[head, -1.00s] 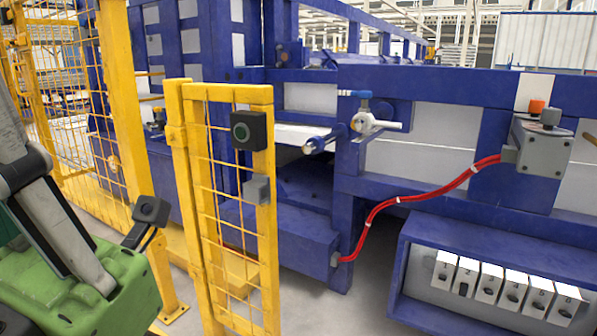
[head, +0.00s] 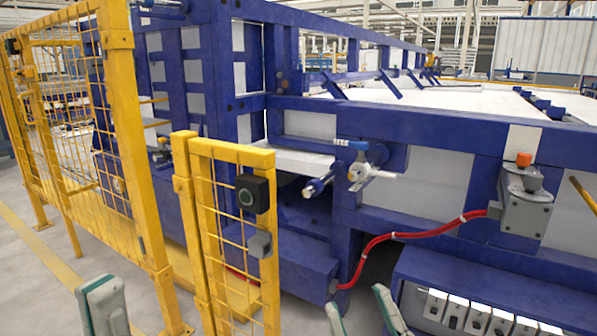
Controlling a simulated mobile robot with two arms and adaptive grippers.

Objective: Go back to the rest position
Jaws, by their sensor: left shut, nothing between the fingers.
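My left gripper (head: 101,306) shows at the bottom left of the head view as grey-green fingers pressed together. It is shut and empty, in front of the yellow fence. My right gripper (head: 362,314) shows at the bottom edge right of centre as two grey-green fingers with a gap between them. It is open, and I see nothing between the fingers. The rest of both grippers is cut off by the lower edge. No pipe is in either hand.
A yellow mesh fence (head: 130,130) and a yellow gate (head: 183,200) with a black button box (head: 252,194) stand at the left. A blue machine frame (head: 430,128) fills the right, with a red cable (head: 420,233) and a grey switch box (head: 525,205). Grey floor is clear at far left.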

